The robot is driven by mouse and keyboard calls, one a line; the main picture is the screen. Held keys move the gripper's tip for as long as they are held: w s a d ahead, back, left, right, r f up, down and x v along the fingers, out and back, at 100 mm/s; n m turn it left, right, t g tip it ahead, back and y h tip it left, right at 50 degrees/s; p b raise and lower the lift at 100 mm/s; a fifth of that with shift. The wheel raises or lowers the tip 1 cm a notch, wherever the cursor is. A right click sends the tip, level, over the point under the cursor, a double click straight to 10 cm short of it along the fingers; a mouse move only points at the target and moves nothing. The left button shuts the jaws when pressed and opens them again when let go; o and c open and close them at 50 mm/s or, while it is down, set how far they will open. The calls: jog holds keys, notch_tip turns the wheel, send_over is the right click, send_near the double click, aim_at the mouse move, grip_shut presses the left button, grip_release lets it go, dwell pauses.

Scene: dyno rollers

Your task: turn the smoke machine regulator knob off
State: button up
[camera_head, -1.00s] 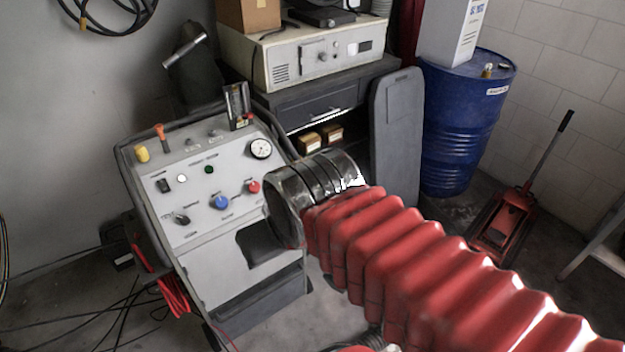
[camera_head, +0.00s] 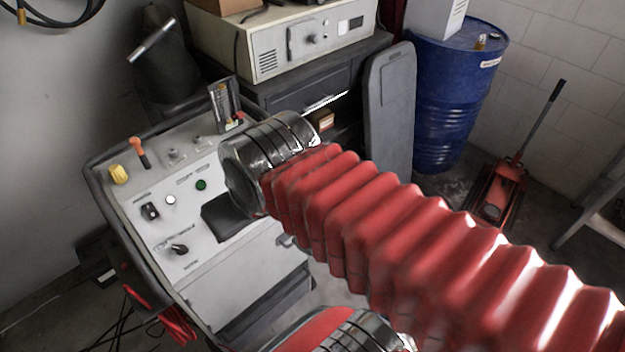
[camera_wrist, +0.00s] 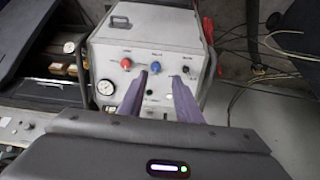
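The wrist view shows a red knob (camera_wrist: 126,63), a blue knob (camera_wrist: 155,66) and a black knob (camera_wrist: 187,70) in a row. Their labels are too small to read. My gripper (camera_wrist: 159,79) is open, its purple fingers pointing at the panel. The blue knob appears between and just past the fingertips; contact cannot be told.
A blue drum (camera_head: 450,105) and a red jack (camera_head: 496,190) stand to the right.

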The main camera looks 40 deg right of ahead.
jog(key=shift+w+a, duration=0.1)
jog(key=shift+w, duration=0.25)
jog(key=shift+o, duration=0.6)
